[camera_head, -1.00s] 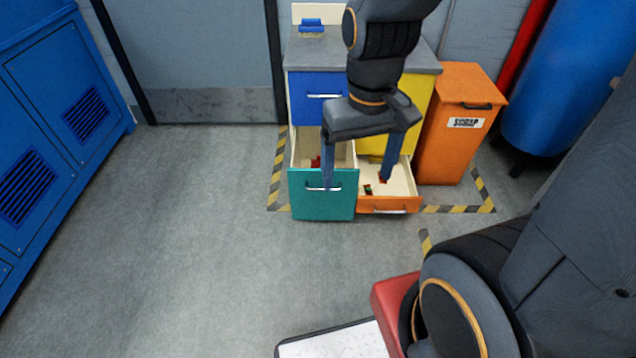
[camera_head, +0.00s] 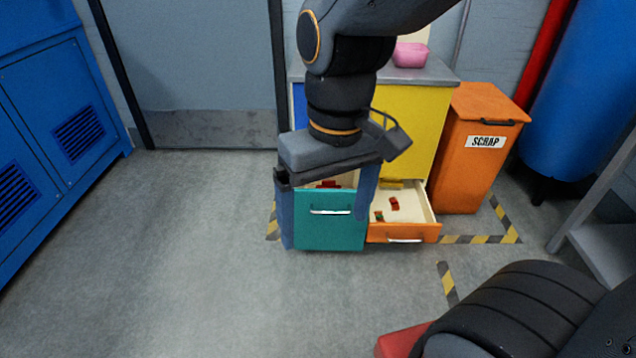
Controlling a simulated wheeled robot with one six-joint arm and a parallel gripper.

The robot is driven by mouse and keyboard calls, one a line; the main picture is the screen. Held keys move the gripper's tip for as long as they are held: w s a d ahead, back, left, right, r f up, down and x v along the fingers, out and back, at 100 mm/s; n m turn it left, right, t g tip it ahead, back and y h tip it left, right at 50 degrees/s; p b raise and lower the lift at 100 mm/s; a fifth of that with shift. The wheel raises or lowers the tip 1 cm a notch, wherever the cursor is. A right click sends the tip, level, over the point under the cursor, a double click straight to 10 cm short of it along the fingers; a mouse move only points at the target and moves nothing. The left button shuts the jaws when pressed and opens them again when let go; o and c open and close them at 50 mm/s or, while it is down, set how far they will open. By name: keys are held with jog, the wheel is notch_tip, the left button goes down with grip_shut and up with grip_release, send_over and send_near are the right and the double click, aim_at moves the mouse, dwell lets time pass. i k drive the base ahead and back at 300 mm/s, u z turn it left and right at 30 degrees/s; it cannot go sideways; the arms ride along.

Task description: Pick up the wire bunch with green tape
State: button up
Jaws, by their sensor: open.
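A small dark bunch with a green patch (camera_head: 379,216) lies near the front of the open orange drawer (camera_head: 403,233); it looks like the wire bunch with green tape, but it is too small to be sure. A red bunch (camera_head: 394,203) lies just behind it. Another red item (camera_head: 328,184) shows in the open teal drawer (camera_head: 330,227), partly hidden by my gripper. My gripper (camera_head: 325,230) is open and empty, with its fingers pointing down in front of the teal drawer. It is left of the orange drawer, and its right finger is nearest to it.
The yellow cabinet front (camera_head: 412,130) rises above the orange drawer. An orange scrap bin (camera_head: 470,160) stands to its right. A pink container (camera_head: 410,54) sits on the grey counter. Striped floor tape (camera_head: 480,239) marks the floor. The floor at left is clear.

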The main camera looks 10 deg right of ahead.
aim_at(379, 216)
jog(key=u, duration=0.15)
jog(key=k, duration=0.25)
jog(key=z, duration=0.9)
jog(key=i, duration=0.95)
jog(key=z, duration=0.3)
